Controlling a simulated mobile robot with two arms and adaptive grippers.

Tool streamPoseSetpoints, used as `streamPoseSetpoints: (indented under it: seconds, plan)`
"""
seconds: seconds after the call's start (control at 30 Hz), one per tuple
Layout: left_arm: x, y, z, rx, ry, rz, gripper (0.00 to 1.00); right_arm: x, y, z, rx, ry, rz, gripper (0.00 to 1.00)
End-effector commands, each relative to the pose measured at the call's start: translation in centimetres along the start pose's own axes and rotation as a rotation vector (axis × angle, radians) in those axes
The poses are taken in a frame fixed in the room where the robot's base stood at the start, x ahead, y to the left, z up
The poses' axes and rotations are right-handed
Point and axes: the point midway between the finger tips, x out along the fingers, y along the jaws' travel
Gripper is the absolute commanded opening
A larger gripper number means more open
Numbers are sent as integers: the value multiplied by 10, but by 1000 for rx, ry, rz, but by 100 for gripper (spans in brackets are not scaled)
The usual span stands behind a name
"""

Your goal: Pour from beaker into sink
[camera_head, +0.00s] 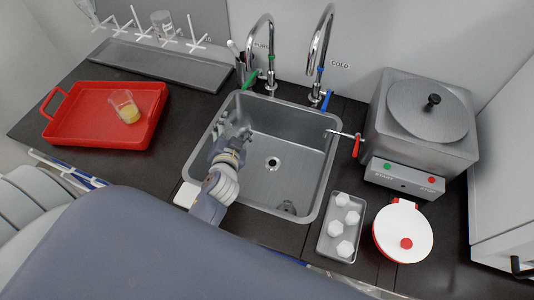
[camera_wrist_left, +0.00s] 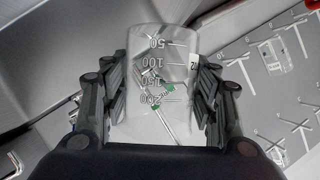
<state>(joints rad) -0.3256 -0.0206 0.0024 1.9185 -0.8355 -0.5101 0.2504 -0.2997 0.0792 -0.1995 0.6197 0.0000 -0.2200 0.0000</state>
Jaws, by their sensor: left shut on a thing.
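My left gripper (camera_head: 236,131) is over the left part of the sink (camera_head: 291,128). In the left wrist view its fingers (camera_wrist_left: 160,98) are shut on a clear beaker (camera_wrist_left: 160,65) from both sides. The printed scale from 50 to 200 reads upside down there. No coloured liquid shows in this beaker. In the head view it is hard to make out at the gripper. My right gripper is not in view.
Taps with green (camera_head: 251,78) and blue (camera_head: 326,100) handles stand behind the sink. A drying rack (camera_head: 160,63) is at the back left. A steel bath (camera_head: 425,118), a small tray of white pieces (camera_head: 325,245) and a red-and-white round container (camera_head: 404,226) are on the right.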

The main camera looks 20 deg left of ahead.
Motion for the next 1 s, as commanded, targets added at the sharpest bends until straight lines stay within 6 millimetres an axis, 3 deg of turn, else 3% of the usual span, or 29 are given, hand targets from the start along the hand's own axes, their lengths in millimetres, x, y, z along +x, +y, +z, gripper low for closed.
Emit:
streamPoseSetpoints:
  seconds: [0.1,0.33,0.57,0.73,1.0]
  plan:
    - [3,-6,8,-81,-4,33,27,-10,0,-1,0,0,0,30]
    - [2,-21,6,-218,-1,91,27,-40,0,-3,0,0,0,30]
    - [9,-23,22,-376,-3,156,27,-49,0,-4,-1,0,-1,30]
    - [9,-31,21,-467,-2,193,27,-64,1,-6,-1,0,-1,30]
    - [9,-33,23,-538,-2,222,27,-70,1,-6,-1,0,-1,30]
